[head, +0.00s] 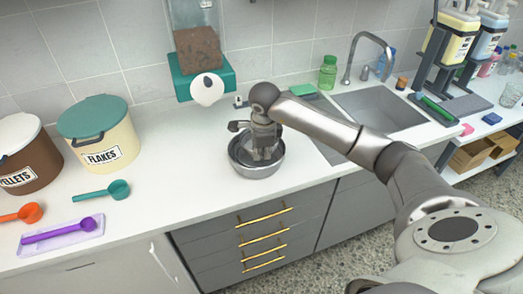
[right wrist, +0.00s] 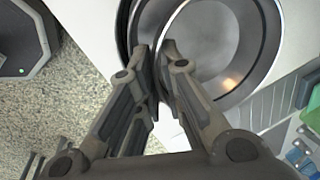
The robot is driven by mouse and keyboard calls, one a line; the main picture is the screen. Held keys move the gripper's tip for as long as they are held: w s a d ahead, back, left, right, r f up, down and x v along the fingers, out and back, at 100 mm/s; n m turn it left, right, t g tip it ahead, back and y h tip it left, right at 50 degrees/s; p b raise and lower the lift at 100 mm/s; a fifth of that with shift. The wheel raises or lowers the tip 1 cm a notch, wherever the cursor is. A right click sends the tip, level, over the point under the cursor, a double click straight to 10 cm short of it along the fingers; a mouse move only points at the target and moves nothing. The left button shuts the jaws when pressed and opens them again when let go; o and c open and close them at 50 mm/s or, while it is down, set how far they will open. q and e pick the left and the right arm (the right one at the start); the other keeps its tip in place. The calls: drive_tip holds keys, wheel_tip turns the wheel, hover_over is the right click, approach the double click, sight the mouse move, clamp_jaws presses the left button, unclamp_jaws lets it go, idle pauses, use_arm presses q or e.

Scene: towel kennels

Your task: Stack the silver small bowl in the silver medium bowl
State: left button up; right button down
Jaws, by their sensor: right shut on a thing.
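The silver medium bowl (head: 258,173) stands on the white counter near its front edge. My right gripper (head: 262,153) points down into it and is shut on the rim of the silver small bowl (right wrist: 215,50). In the right wrist view, the fingers (right wrist: 161,62) pinch the near-left rim, and the small bowl's shiny inside faces up. The small bowl appears within or just over the medium bowl. The gripper hides part of both in the head view, so I cannot tell whether it rests on the bottom. My left gripper is not in view.
Left on the counter are a flakes tub (head: 98,135), a pellets tub (head: 28,155), a teal scoop (head: 115,190) and a purple scoop (head: 70,230). The sink (head: 380,112) is at right.

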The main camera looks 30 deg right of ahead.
drive_tip(key=shift+f, duration=0.25)
drive_tip(key=c, duration=1.6)
unclamp_jaws()
drive_tip(key=shift+o, duration=0.2)
drive_tip(key=shift+r, duration=0.1)
drive_tip(key=shift+r+p, duration=0.5)
drive_tip(key=shift+r, duration=0.05)
drive_tip(key=b+v, duration=0.2)
drive_tip(key=v, duration=1)
drive_tip(key=shift+b, duration=0.3)
